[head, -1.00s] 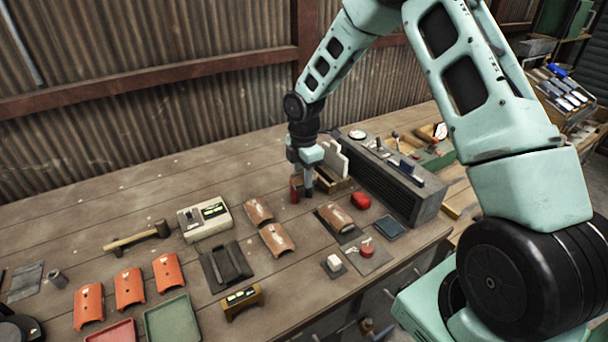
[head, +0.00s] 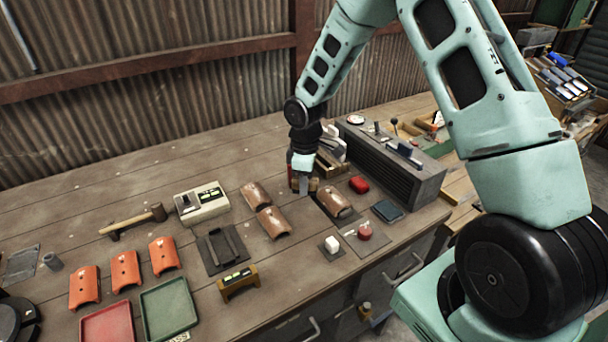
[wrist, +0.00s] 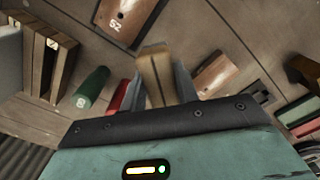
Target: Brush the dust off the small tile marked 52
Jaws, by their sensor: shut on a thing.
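The small tile marked 52 (wrist: 125,18) is a brown, curved tile at the top of the wrist view, partly cut off, with a pale spot near its edge. In the head view it appears to be the brown tile (head: 335,202) on a dark mat, just right of my gripper (head: 303,186). My gripper (wrist: 160,84) points down over the bench, left of and behind that tile. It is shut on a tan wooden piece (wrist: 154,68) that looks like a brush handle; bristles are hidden.
Another brown tile (wrist: 215,75) lies to the right in the wrist view. A slotted wooden rack (wrist: 42,58) and a green cylinder (wrist: 92,88) are on the left. A dark grey cabinet (head: 390,165) stands right of my gripper. A red lump (head: 359,184) lies behind the matted tile.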

